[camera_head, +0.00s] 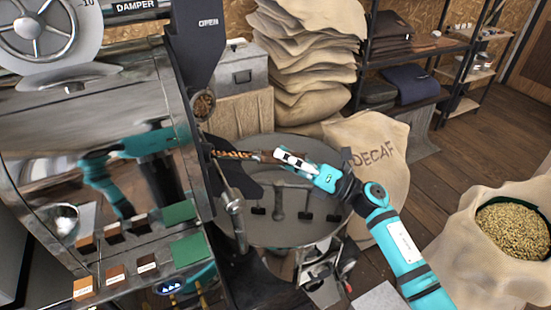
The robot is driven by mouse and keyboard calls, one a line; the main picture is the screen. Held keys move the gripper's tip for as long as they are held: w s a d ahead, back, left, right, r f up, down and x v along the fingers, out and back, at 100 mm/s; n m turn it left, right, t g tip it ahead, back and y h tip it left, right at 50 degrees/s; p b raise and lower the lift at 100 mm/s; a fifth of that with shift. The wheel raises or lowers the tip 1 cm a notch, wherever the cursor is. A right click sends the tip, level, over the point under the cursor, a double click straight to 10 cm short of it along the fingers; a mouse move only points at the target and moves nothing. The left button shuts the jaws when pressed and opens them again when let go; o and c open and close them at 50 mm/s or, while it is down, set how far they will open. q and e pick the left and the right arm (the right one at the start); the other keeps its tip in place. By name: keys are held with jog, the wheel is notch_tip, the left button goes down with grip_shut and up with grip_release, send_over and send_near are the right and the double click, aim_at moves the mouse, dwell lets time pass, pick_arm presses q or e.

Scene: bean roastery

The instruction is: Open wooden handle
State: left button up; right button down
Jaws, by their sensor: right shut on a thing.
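The wooden handle (235,155), orange-brown with dark bands, sticks out to the right from the front of the roaster (100,110), above the cooling tray. My right gripper (279,157) comes in from the right and is shut on the handle's outer end; its fingers hide that end. The handle's inner end meets the machine near a small round fitting (203,106). My left gripper does not show; the teal arm shape on the shiny roaster front is a reflection.
The round grey cooling tray (290,225) with stirring arms lies below my right arm. A DECAF sack (378,165) stands behind it, and an open sack of beans (500,245) is at the right. Stacked sacks (300,60) rise at the back. Wooden floor between the sacks is clear.

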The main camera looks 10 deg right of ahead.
jog(key=c, duration=1)
grip_release()
jog(key=shift+o, duration=0.2)
jog(key=v, duration=1.2)
